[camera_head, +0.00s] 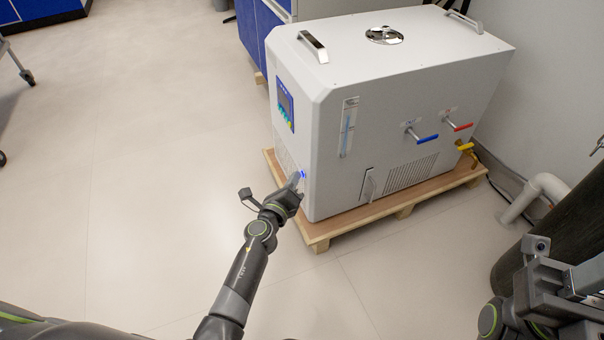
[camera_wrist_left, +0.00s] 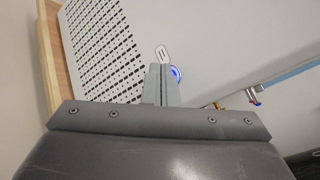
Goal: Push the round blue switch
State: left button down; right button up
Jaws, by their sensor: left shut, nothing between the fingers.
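The round blue switch (camera_head: 303,174) is a small glowing blue spot low on the front face of the white distiller machine (camera_head: 400,70). In the left wrist view the switch (camera_wrist_left: 176,73) shows as a lit blue ring, partly hidden behind my fingertips. My left gripper (camera_head: 296,180) is shut and empty, with its tips right at the switch. In the left wrist view my left gripper (camera_wrist_left: 161,80) overlaps the ring's left side; I cannot tell whether it touches. My right gripper (camera_head: 560,280) is at the lower right, away from the machine; its finger state is unclear.
The machine stands on a wooden pallet (camera_head: 400,207). Its side has a blue-handled valve (camera_head: 427,138) and a red-handled valve (camera_head: 462,127). A white pipe (camera_head: 535,192) is on the right. A perforated panel (camera_wrist_left: 108,45) lies beside the switch.

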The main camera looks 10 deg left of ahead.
dwell(0.3)
pick_arm(q)
jog(key=shift+s+a, duration=0.35)
jog(key=shift+a, duration=0.1)
jog(key=shift+a, duration=0.1)
jog(key=s+a, duration=0.1)
jog(key=a, duration=0.1)
jog(key=s+a+p, duration=0.1)
jog(key=s+a, duration=0.1)
jog(key=shift+s+a, duration=0.15)
jog(key=shift+a, duration=0.25)
dwell(0.4)
